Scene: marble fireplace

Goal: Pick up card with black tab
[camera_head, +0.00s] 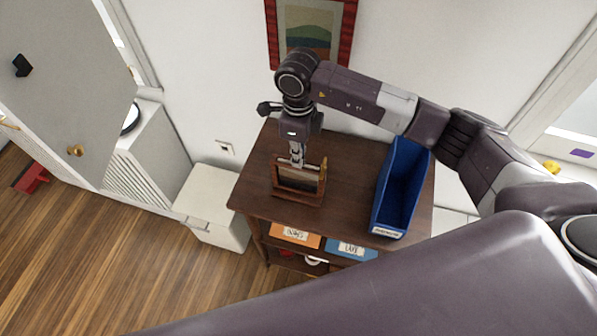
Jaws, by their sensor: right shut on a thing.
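A small wooden card holder (297,197) stands on the dark brown cabinet top (345,170), left of the blue bin. A card (300,178) stands upright in the holder; its face looks brownish-grey, and I cannot make out a black tab. My right gripper (297,163) points straight down over the holder's back edge, shut on the top of a card. The fingers hide the gripped edge and any tab there. The card's lower part is inside the holder. My left gripper is not in view.
A tall blue bin (403,190) with a white label stands at the right of the cabinet top. Labelled orange (295,236) and blue (350,249) boxes sit on the shelf below. A white box (212,205) stands left of the cabinet. A framed picture (311,32) hangs behind.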

